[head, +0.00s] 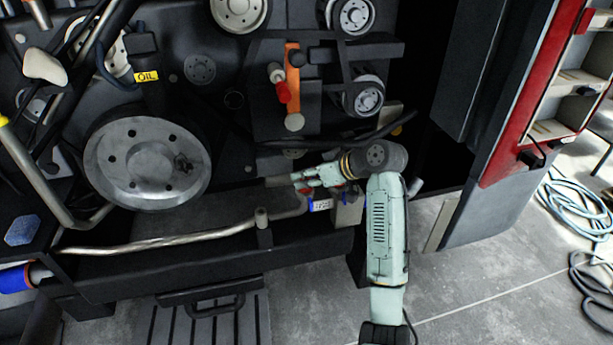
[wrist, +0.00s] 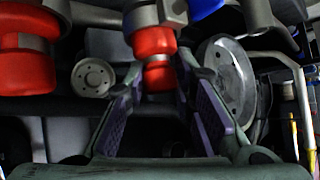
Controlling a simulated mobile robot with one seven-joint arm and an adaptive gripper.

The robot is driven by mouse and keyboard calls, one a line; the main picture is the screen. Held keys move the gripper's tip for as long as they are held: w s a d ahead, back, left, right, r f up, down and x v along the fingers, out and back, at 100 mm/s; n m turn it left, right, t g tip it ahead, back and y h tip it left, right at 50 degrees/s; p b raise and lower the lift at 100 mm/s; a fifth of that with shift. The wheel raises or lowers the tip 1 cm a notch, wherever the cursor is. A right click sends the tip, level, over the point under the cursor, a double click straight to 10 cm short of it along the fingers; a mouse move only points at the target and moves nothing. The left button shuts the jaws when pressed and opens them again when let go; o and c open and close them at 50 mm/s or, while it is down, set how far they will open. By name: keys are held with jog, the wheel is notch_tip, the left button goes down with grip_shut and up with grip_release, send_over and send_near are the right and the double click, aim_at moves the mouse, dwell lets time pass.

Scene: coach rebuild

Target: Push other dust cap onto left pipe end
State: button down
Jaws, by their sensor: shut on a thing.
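My gripper (head: 299,181) is at the front of the machine, left of the blue fitting (head: 320,205). In the wrist view its purple-padded fingers (wrist: 162,72) are shut on a red dust cap (wrist: 158,77). The held cap lines up with a red and grey fitting (wrist: 150,40) just beyond it. I cannot tell whether the cap is seated on a pipe end. Another red cap-like part (wrist: 28,70) with a grey band is large at the left of the wrist view. In the head view the held cap is mostly hidden by the fingers.
A bent metal pipe (head: 165,243) runs along the dark lower beam. A large pulley (head: 147,162) is on the left. An orange bracket with a red part (head: 284,92) is above my gripper. A black hose (head: 345,142) passes close above the wrist.

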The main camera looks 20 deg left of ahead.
jog(key=shift+f+b, duration=0.3)
jog(key=shift+f, duration=0.35)
jog(key=c, duration=1.3)
grip_release()
jog(key=shift+s+f, duration=0.1)
jog(key=shift+f, duration=0.05)
jog(key=shift+o, duration=0.5)
jog(key=o, duration=0.3)
jog(key=shift+o, duration=0.2)
